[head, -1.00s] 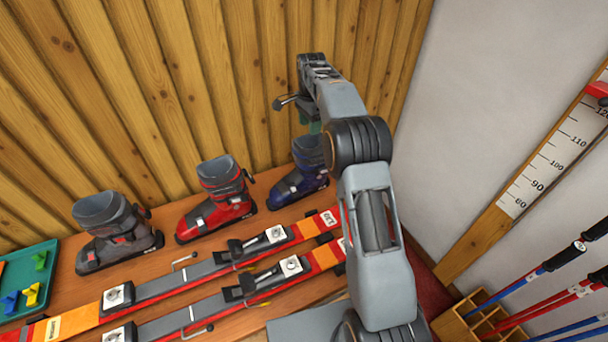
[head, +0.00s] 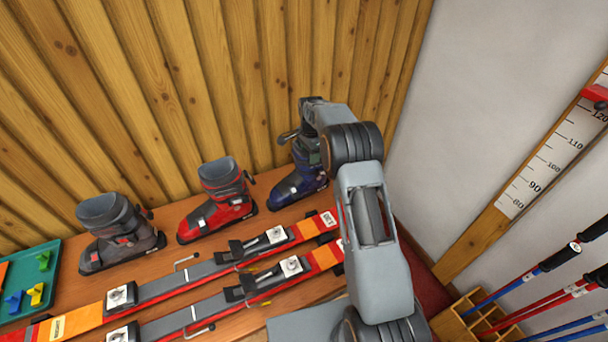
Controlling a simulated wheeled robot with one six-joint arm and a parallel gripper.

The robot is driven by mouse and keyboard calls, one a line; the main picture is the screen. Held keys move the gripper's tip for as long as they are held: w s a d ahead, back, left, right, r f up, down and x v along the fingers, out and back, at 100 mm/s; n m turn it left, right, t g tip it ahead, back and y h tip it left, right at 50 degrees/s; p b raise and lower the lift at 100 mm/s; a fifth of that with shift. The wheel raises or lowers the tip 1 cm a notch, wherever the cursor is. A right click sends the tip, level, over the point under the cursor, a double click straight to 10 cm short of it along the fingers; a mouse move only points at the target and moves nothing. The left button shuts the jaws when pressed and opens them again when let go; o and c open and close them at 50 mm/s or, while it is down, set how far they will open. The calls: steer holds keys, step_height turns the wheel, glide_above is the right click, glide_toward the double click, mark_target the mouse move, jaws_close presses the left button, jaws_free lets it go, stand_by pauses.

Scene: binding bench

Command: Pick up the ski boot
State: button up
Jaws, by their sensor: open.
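Three ski boots stand upright in a row on the wooden bench, against the plank wall. The grey boot (head: 121,240) is at the left, the red boot (head: 217,208) in the middle and the blue boot (head: 298,188) at the right. My gripper (head: 306,147) is open at the top of the blue boot. The wrist and arm hide part of that boot's cuff. I cannot tell whether the fingers touch the cuff or which side of it they are on.
Two red and orange skis with bindings (head: 249,289) lie along the bench in front of the boots. A green tray (head: 46,262) with small coloured pieces is at the left. Ski poles (head: 530,284) stand in a wooden rack (head: 462,318) at the right, near a measuring board (head: 535,170).

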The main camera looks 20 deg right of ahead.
steer(key=shift+f, duration=0.25)
jaws_close()
stand_by(0.3)
steer(key=shift+s+f, duration=0.1)
stand_by(0.8)
